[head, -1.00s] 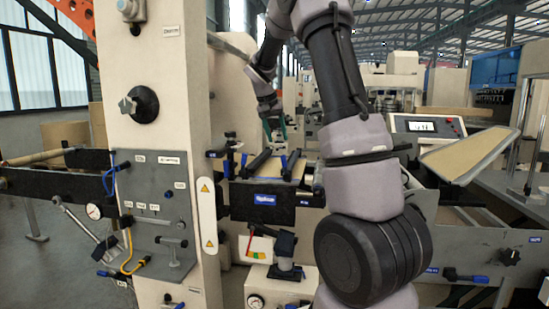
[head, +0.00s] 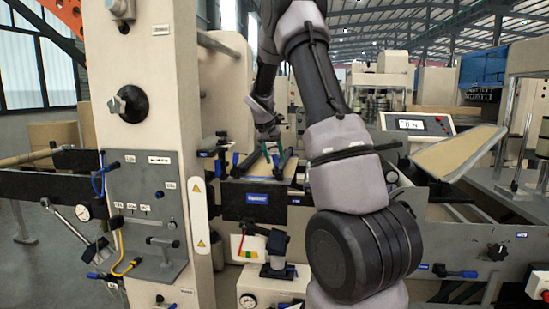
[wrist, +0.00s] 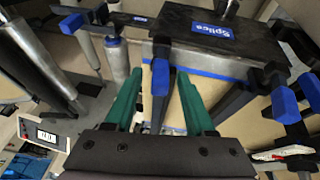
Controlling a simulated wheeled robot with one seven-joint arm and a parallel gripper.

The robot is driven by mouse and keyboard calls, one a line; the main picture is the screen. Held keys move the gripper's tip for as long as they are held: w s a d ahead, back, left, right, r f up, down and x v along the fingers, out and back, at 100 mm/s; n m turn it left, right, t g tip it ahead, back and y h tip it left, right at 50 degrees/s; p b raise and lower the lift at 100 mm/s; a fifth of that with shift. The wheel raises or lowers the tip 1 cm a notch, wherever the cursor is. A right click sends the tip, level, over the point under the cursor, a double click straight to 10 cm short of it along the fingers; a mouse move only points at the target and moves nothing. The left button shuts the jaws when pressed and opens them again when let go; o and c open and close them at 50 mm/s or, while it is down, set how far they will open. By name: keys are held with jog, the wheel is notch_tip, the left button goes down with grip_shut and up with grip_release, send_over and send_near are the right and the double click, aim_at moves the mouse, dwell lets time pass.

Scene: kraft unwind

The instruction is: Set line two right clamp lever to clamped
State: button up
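The splice table (head: 232,209), a black unit with a blue "Splice" label, stands in the middle of the head view. It also shows at the top of the wrist view (wrist: 182,50). My gripper (head: 279,160) is low over its right part, with green fingers. In the wrist view my gripper (wrist: 158,92) is open, its fingers apart. A black clamp lever with a blue end (wrist: 160,77) shows between the fingers, with no clear contact. A second blue-ended lever (wrist: 285,104) stands to the right there. I cannot read which lever carries the line two right name.
A cream column (head: 150,60) with a grey control panel (head: 145,200) stands left of the table. A display box (head: 415,123) and tilted tan board (head: 460,153) are at the right. A metal roller (wrist: 40,55) lies left in the wrist view.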

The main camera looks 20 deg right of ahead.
grip_shut()
dwell(1.3)
